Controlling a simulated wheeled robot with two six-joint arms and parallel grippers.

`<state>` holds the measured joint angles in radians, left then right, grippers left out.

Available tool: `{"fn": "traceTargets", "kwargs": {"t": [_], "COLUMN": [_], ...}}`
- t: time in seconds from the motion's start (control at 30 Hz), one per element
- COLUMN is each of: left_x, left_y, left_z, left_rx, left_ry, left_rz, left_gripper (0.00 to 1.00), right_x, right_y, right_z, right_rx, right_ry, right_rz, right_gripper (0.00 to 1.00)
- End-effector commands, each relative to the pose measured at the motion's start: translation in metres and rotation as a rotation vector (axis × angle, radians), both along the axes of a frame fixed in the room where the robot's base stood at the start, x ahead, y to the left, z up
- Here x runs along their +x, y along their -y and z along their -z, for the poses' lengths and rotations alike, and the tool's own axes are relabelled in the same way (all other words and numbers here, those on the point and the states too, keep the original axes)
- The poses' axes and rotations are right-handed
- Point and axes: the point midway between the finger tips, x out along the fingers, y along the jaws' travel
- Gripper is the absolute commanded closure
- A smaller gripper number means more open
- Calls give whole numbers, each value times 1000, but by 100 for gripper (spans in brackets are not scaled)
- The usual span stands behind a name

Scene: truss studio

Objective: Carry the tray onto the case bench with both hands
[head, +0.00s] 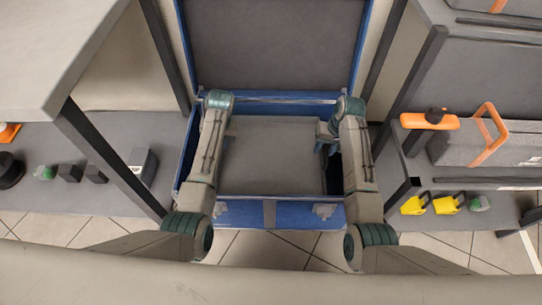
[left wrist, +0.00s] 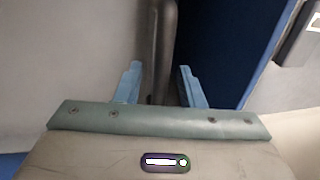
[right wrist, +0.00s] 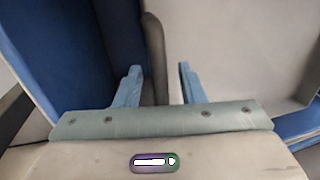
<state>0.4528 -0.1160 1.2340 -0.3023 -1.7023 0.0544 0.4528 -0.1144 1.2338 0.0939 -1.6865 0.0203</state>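The tray (head: 275,150) is a flat grey slab-like shape inside an open blue case (head: 240,212), between my two arms. My right gripper (head: 325,147) is at the tray's right side, partly covered by its own arm; the left gripper is hidden under its arm in the head view. In the left wrist view, the left gripper (left wrist: 159,85) has its blue fingers apart, with a dark grey upright edge between them. In the right wrist view, the right gripper's fingers are also apart around a similar edge, with a gap beside it.
The blue case's raised lid (head: 275,45) stands behind the tray. A left shelf (head: 105,185) holds small dark objects. Dark posts stand on both sides.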

Motion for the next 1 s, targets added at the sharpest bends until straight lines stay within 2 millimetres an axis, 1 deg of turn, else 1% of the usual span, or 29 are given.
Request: {"fn": "traceTargets", "kwargs": {"t": [0.3,0.33,0.37,0.4,0.5,1.0], "left_x": [0,0,0,0,0,0], "left_y": [0,0,-1,0,0,0], "left_z": [2,2,2,2,2,-1], "left_rx": [0,0,0,0,0,0], "left_ry": [0,0,0,0,0,2], "left_rz": [0,0,0,0,0,-1], "left_gripper": [64,68,74,82,100,100], "right_x": [0,0,0,0,0,0], "right_y": [-1,-1,-1,-1,-1,-1], "right_z": [2,2,2,2,2,-1], "right_rx": [0,0,0,0,0,1], "right_ry": [0,0,0,0,0,1], "right_rz": [0,0,0,0,0,0], "right_gripper": [64,68,74,82,100,100]}}
